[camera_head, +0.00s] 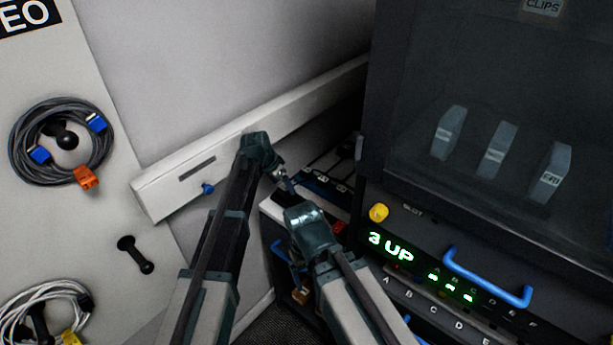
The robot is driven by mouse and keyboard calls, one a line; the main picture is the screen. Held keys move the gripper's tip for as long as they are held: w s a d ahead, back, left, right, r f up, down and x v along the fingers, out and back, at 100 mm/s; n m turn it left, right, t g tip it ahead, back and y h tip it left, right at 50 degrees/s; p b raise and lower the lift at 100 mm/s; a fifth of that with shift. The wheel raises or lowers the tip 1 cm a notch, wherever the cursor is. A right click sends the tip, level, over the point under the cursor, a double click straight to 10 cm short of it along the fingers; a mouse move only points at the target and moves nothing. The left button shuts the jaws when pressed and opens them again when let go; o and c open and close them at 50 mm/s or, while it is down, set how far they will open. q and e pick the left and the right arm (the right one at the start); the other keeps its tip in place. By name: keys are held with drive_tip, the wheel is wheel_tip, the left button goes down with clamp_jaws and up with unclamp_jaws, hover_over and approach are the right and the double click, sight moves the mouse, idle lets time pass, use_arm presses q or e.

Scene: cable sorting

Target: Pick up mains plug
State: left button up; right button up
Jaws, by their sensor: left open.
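No mains plug can be made out for certain in the head view. My left gripper (287,183) is at the end of the arm that rises left of centre. It is open, small in the picture and angled down to the right, in front of the dark gap beside the cabinet. I cannot make out anything between its fingers. My other arm rises right of it and ends in a rounded grey-teal joint close below the left gripper. No fingers of my right gripper show.
A white trunking rail (160,196) with a blue knob (208,189) runs along the wall. A dark cabinet (400,110) with a blue handle (487,279) and yellow knob (378,212) stands right. A grey cable coil (20,150) and a white coil (12,310) hang on the left panel.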

sight(306, 170)
use_arm(q)
drive_tip(key=w+d, duration=0.5)
drive_tip(key=shift+w+d, duration=0.3)
drive_tip(key=shift+w, duration=0.05)
drive_tip(key=w+d, duration=0.2)
drive_tip(key=shift+w+d, duration=0.35)
drive_tip(key=shift+w, duration=0.05)
drive_tip(key=shift+f+b, duration=0.65)
drive_tip(key=shift+f, duration=0.05)
drive_tip(key=shift+r, duration=0.1)
drive_tip(key=shift+c, duration=0.8)
clamp_jaws()
